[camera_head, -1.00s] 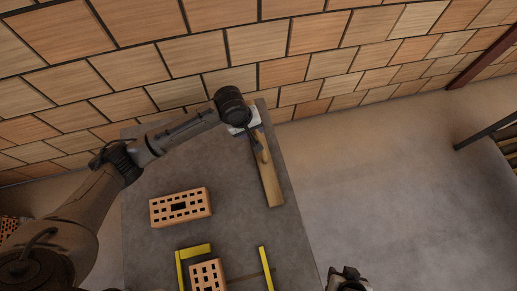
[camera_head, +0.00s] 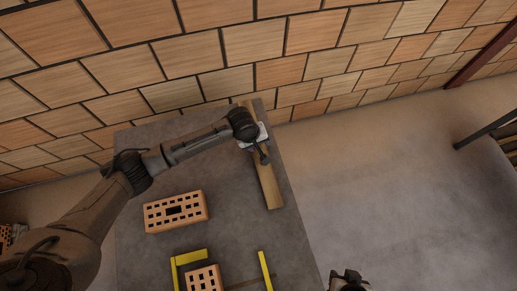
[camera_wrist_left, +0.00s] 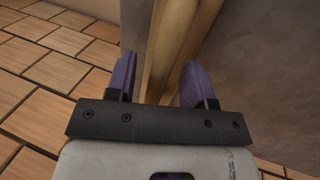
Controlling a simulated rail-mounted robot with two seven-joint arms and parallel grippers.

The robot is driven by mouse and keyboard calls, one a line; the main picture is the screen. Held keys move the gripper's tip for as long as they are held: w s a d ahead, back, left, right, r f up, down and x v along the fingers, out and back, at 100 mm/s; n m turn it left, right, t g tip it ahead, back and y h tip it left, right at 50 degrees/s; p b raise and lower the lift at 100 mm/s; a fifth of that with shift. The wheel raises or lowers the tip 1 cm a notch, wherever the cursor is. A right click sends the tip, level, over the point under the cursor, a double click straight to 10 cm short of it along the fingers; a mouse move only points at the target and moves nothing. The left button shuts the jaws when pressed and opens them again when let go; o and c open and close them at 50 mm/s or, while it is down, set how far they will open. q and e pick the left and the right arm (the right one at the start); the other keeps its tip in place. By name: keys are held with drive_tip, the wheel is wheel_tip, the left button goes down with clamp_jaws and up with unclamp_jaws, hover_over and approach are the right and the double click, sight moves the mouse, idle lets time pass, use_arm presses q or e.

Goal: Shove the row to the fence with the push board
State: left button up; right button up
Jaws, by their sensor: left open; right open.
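The push board (camera_head: 270,187) is a long, narrow wooden board on the right side of the grey table. My left gripper (camera_head: 263,158) is over its upper part. In the left wrist view, the open purple fingers of the left gripper (camera_wrist_left: 160,78) are on either side of the board (camera_wrist_left: 178,40); contact is not clear. An orange perforated brick (camera_head: 176,212) lies left of the board. A second brick (camera_head: 204,280) is near the bottom edge, between a yellow angle piece (camera_head: 190,257) and a yellow bar (camera_head: 265,270). My right gripper (camera_head: 348,277) is open, at the bottom edge.
The grey table (camera_head: 225,232) has bare room between the upper brick and the board. A tiled wall (camera_head: 230,45) runs behind it. Open floor (camera_head: 390,190) lies to the right, with a dark rail (camera_head: 485,134) at the far right. More bricks (camera_head: 8,236) show at far left.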

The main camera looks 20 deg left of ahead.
use_arm(q)
drive_tip(key=shift+f, duration=0.2)
drive_tip(key=shift+c, duration=0.2)
drive_tip(key=shift+w, duration=0.1)
clamp_jaws()
